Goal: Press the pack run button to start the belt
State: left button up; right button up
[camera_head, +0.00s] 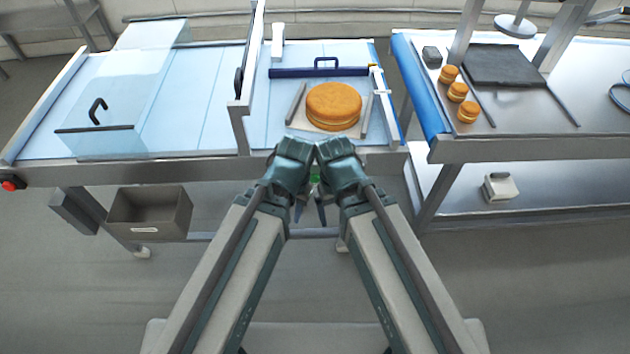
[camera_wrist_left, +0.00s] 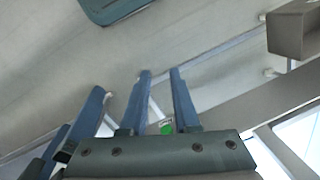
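A small green button (camera_head: 315,178) shows between my two hands, at the front edge of the packing table below the cake. It also shows in the left wrist view (camera_wrist_left: 167,128), between the fingers, partly hidden by the gripper body. My left gripper (camera_head: 298,211) points down just left of the button, its fingers apart and empty. My right gripper (camera_head: 321,211) is close on the other side, with its fingers apart in the left wrist view (camera_wrist_left: 75,125). Whether either touches the button cannot be told. The belt (camera_head: 205,80) is pale blue.
A large orange filled round (camera_head: 333,103) lies between two rails on the table. A clear cover (camera_head: 115,100) with a black handle stands left. A red button (camera_head: 10,185) is at the far left corner. A grey bin (camera_head: 150,212) hangs below. Small rounds (camera_head: 457,92) lie on the right table.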

pick_arm(q)
grip_shut()
dwell(1.4)
